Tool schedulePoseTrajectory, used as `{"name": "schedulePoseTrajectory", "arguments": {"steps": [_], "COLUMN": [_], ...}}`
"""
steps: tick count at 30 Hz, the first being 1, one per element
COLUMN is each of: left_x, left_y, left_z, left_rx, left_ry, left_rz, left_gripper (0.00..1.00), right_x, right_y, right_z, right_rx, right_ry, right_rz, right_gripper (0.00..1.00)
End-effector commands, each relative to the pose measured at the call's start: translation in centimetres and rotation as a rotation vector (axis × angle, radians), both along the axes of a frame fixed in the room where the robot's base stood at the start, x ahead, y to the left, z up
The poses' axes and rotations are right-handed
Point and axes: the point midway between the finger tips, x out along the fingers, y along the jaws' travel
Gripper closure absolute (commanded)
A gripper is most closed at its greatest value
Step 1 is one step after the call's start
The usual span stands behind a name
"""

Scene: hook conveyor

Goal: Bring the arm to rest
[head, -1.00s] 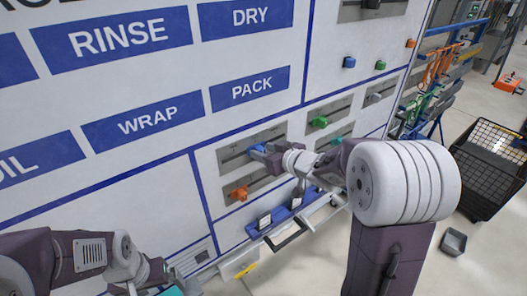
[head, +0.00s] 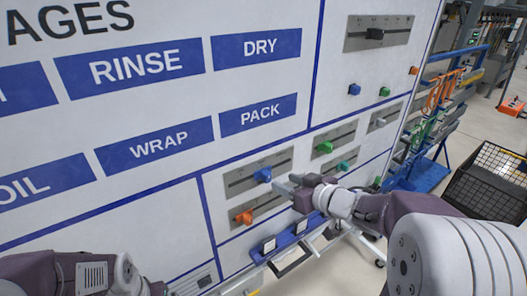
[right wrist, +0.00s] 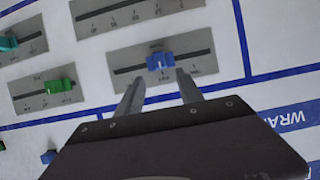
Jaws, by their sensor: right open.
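My right gripper (head: 285,184) is open and empty in front of the control panel, close to a blue slider knob (head: 263,174) on a grey slotted plate. In the right wrist view the two fingers (right wrist: 158,92) point at the same blue knob (right wrist: 160,61), which shows just beyond the fingertips and apart from them. My right arm reaches in from the lower right in the head view. My left arm (head: 85,274) shows at the lower left, and its gripper is out of frame.
An orange knob (head: 244,217) sits below the blue one. A green knob (head: 324,147) and a teal knob (head: 342,166) are to the right. A blue holder (head: 290,240) juts out below the panel. A black wire basket (head: 490,180) stands on the floor at right.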

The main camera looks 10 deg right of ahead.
Motion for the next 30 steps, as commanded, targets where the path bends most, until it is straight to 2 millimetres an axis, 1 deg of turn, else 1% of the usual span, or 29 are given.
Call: {"name": "schedulePoseTrajectory", "arguments": {"steps": [2, 5, 7, 8, 9, 11, 12, 14, 15, 17, 18, 20, 21, 24, 26, 30], "left_x": [0.0, 0.0, 0.0, 0.0, 0.0, 0.0, 0.0, 0.0, 0.0, 0.0, 0.0, 0.0, 0.0, 0.0, 0.0, 0.0], "left_y": [0.0, 0.0, 0.0, 0.0, 0.0, 0.0, 0.0, 0.0, 0.0, 0.0, 0.0, 0.0, 0.0, 0.0, 0.0, 0.0], "left_z": [-0.7, -3.5, -6.5, -7.8, -9.6, -11.1, -11.8, -12.8, -13.3, -13.7, -13.6, -13.2, -13.1, -13.1, -13.1, -13.1], "left_rx": [0.000, 0.000, 0.000, 0.000, 0.000, 0.000, 0.000, 0.000, 0.000, 0.000, 0.000, 0.000, 0.000, 0.000, 0.000, 0.000], "left_ry": [0.000, 0.000, 0.000, 0.000, 0.000, 0.001, 0.001, 0.001, 0.000, 0.000, 0.000, 0.000, 0.000, 0.000, 0.000, 0.000], "left_rz": [0.000, 0.000, 0.000, 0.000, 0.000, 0.000, 0.000, 0.000, 0.000, 0.000, 0.000, 0.000, 0.000, 0.000, 0.000, 0.000], "left_gripper": [0.00, 0.00, 0.00, 0.00, 0.00, 0.00, 0.00, 0.00, 0.00, 0.00, 0.00, 0.00, 0.00, 0.00, 0.00, 0.00], "right_x": [0.0, 0.0, -0.1, 0.2, 0.6, 0.8, 0.4, -1.0, -2.6, -5.5, -7.8, -11.1, -13.1, -16.3, -17.2, -17.2], "right_y": [0.5, 3.2, 6.2, 6.9, 7.0, 6.1, 5.3, 4.0, 3.1, 2.1, 1.7, 1.4, 1.6, 2.2, 2.2, 2.2], "right_z": [-0.7, -3.9, -7.5, -9.3, -12.1, -15.9, -18.5, -22.3, -24.8, -27.9, -29.3, -30.6, -31.2, -31.8, -31.9, -31.9], "right_rx": [0.000, 0.004, 0.037, 0.060, 0.073, 0.058, 0.037, -0.002, -0.030, -0.065, -0.081, -0.092, -0.097, -0.118, -0.146, -0.160], "right_ry": [0.000, 0.011, 0.027, 0.045, 0.081, 0.156, 0.218, 0.332, 0.425, 0.576, 0.679, 0.827, 0.910, 1.044, 1.075, 1.071], "right_rz": [0.013, 0.081, 0.132, 0.113, 0.055, -0.051, -0.121, -0.218, -0.276, -0.345, -0.380, -0.410, -0.411, -0.373, -0.338, -0.321], "right_gripper": [0.56, 0.56, 0.56, 0.56, 0.56, 0.56, 0.56, 0.56, 0.56, 0.56, 0.56, 0.56, 0.56, 0.56, 0.56, 0.56]}}
